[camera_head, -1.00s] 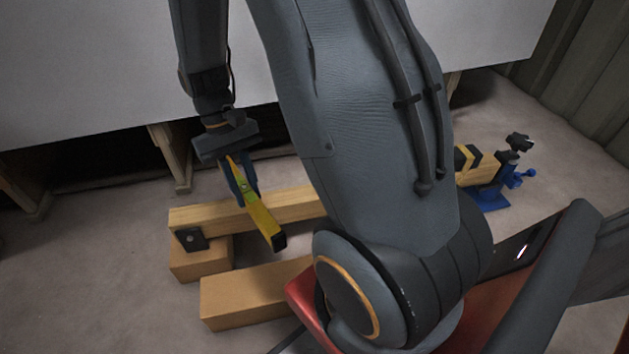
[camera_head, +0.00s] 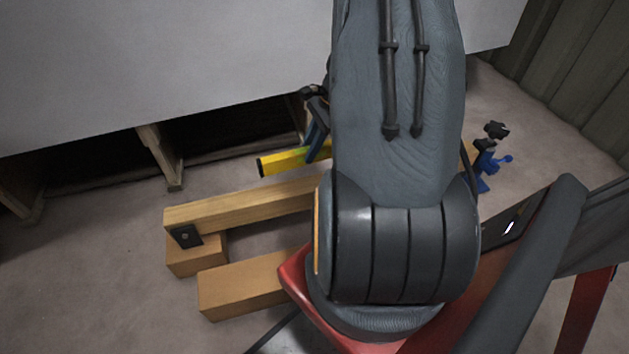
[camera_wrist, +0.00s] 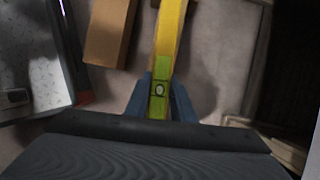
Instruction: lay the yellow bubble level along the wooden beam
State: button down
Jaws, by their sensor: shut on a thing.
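The yellow bubble level (camera_head: 285,161) shows in the head view behind the wooden beam, its black-capped end pointing left. My gripper (camera_head: 318,130) is shut on it; my arm hides the level's right part. In the wrist view my gripper (camera_wrist: 160,100) has its blue fingers on both sides of the yellow level (camera_wrist: 169,35), near the green vial. The level runs up and out of the top of that view. The wooden beam (camera_head: 240,203) runs from lower left to right and passes behind my arm. Whether the level touches the beam cannot be told.
A wooden block (camera_head: 198,258) supports the beam's left end, which bears a black plate (camera_head: 185,236). Another timber (camera_head: 245,284) lies in front. A blue clamp (camera_head: 487,165) stands at the right. The large pale panel (camera_head: 150,60) is behind. Floor at left is clear.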

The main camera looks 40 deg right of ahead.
jog(key=shift+s+d+m, duration=0.15)
jog(key=shift+d+m, duration=0.25)
jog(key=shift+d, duration=0.1)
jog(key=shift+d+f, duration=0.15)
jog(key=shift+f, duration=0.15)
jog(key=b, duration=0.5)
send_over(308, 184)
jog(key=d, duration=0.2)
jog(key=f, duration=0.9)
jog(key=shift+s+a+f, duration=0.1)
jog(key=shift+s+f, duration=0.15)
jog(key=shift+s, duration=0.1)
jog(key=shift+f, duration=0.15)
jog(key=c, duration=1.5)
grip_release()
jog(key=shift+c, duration=0.2)
jog(key=p+v, duration=0.3)
jog(key=v, duration=0.3)
jog(key=p+v, duration=0.3)
jog(key=v, duration=0.3)
jog(key=shift+s, duration=0.25)
